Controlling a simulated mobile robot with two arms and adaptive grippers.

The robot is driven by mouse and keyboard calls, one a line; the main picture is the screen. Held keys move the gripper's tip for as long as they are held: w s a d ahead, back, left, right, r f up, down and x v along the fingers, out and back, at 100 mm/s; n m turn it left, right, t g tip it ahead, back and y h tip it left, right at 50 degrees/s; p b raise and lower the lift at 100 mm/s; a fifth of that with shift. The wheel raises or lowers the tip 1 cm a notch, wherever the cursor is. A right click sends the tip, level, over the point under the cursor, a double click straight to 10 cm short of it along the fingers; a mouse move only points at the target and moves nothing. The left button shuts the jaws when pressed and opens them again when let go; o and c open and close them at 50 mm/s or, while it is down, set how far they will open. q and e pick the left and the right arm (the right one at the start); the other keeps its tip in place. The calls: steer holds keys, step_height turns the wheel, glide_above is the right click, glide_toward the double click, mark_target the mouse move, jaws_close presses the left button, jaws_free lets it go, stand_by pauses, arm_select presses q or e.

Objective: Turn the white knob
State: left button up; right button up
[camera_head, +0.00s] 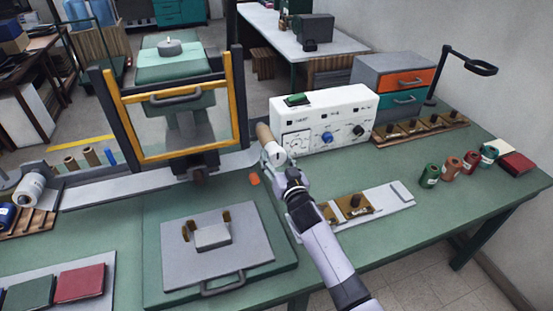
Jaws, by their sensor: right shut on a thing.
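My right gripper (285,168) reaches up from the front to the left end of the white control box (345,103). It is shut at a white rounded knob (272,152), which sits against the end of a tan cylinder (265,134). The gripper partly covers the knob, so I cannot see exactly how the fingers lie on it. The box front carries a blue knob (327,138), a black knob (358,130) and a pale square dial area. My left gripper is not in view.
A yellow-framed press (223,100) stands left of my right arm. A grey plate (180,268) lies in front of it. Wooden trays, spools (429,176) and a drawer unit (395,80) are on the right. The green table (400,235) is bare at the front right.

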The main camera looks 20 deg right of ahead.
steer(key=n, duration=0.5)
steer(key=shift+d+n+b, duration=0.1)
steer(key=shift+n+b, duration=0.2)
steer(key=shift+n, duration=0.1)
steer(key=n, duration=0.6)
steer(key=shift+d, duration=0.1)
steer(key=n, duration=0.5)
steer(key=shift+r+n+b, duration=0.2)
steer(key=shift+n+b, duration=0.1)
steer(key=shift+n, duration=0.1)
steer(key=n, duration=0.6)
steer(key=o, duration=1.2)
steer(key=shift+c, duration=0.2)
